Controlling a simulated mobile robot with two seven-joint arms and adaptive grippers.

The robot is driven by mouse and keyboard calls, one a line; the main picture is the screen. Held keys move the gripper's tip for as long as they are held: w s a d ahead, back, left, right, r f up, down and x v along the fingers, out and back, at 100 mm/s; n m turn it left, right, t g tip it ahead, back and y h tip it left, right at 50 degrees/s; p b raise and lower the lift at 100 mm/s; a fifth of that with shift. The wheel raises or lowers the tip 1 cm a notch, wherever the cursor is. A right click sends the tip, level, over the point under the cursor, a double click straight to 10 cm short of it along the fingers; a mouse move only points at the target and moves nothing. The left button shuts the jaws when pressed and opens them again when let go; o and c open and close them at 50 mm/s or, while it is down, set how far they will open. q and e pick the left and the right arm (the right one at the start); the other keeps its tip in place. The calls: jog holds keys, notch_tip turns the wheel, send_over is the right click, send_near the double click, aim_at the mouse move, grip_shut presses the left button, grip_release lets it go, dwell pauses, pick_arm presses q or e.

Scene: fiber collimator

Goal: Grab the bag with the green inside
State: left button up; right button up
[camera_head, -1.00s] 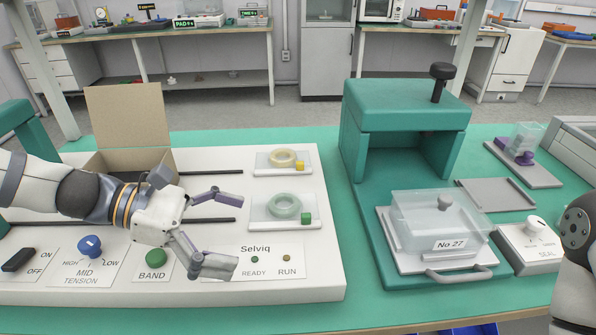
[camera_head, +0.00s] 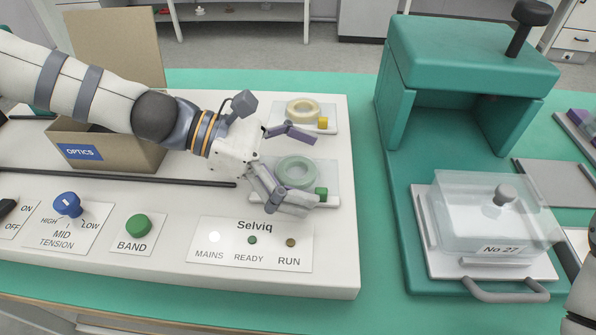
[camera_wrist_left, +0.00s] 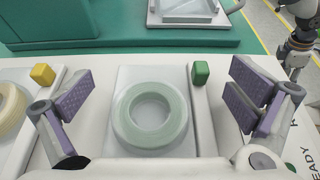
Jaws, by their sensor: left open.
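The bag with the green inside (camera_head: 296,171) is a clear flat bag holding a pale green ring, lying on the white machine top with a green cube (camera_head: 321,194) at its edge. The green ring also shows in the left wrist view (camera_wrist_left: 150,114), centred between the fingers. My left gripper (camera_head: 284,163) is open, its fingers on either side of the green ring, with nothing between them held. I cannot tell its exact height above the bag. Behind it lies a similar bag with a cream-yellow ring (camera_head: 303,110) and a yellow cube (camera_head: 323,123).
An open cardboard box (camera_head: 110,150) marked OPTICS stands at the left on the machine. A teal press (camera_head: 470,70) and a clear-lidded tray (camera_head: 495,215) stand to the right. A bare teal strip (camera_head: 375,220) lies between machine and press.

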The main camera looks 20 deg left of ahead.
pick_arm(q)
jog(key=c, duration=1.2)
